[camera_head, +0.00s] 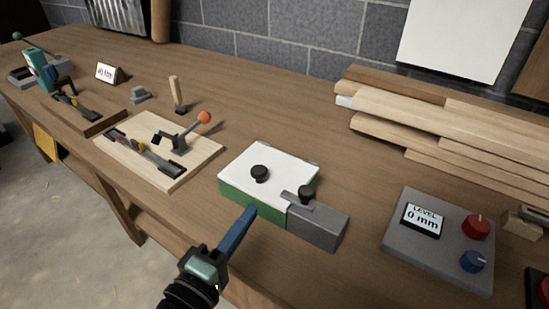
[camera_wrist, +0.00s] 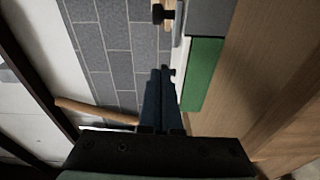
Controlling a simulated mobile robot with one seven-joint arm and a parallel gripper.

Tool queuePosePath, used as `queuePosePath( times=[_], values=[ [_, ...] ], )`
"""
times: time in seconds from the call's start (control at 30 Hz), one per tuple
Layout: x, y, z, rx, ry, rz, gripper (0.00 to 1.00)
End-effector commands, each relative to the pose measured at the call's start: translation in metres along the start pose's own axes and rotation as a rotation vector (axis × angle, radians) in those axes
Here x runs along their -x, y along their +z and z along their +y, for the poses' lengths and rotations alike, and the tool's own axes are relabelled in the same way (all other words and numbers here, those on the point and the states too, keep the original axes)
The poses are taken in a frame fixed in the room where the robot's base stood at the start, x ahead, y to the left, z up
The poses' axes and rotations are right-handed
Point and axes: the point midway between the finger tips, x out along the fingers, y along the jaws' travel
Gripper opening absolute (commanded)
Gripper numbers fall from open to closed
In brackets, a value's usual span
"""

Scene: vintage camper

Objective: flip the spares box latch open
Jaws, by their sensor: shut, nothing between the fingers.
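The spares box (camera_head: 238,202) is green with a white lid and stands near the bench's front edge. The lid looks shut and has a black knob (camera_head: 260,173). A grey latch bar (camera_head: 297,200) with a second black knob (camera_head: 305,191) lies at the lid's right front corner, above a grey block (camera_head: 322,226). My gripper (camera_head: 250,210) is shut and empty, with its blue fingers in front of the green side. In the wrist view the closed fingers (camera_wrist: 160,76) point along the green wall (camera_wrist: 204,75); whether they touch the box is unclear.
A grey level panel (camera_head: 437,240) with red and blue knobs stands at right. Stacked planks (camera_head: 440,125) lie behind it. A wooden board with an orange-tipped lever (camera_head: 204,118) is left of the box. Bare bench top (camera_head: 270,115) lies behind the box.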

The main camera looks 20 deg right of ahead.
Motion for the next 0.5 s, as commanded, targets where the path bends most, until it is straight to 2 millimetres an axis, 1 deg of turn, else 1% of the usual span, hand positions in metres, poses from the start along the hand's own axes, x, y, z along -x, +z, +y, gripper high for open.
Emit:
queuePosePath(
  times=[0.03,0.1,0.5],
  values=[
    [0.0021,0.0013,0.0064,0.025,0.002,-0.007,0.0],
    [0.0037,0.0032,0.0075,0.047,0.007,-0.015,0.0],
    [0.0047,0.0048,0.0063,0.066,0.012,-0.021,0.0]
  ],
)
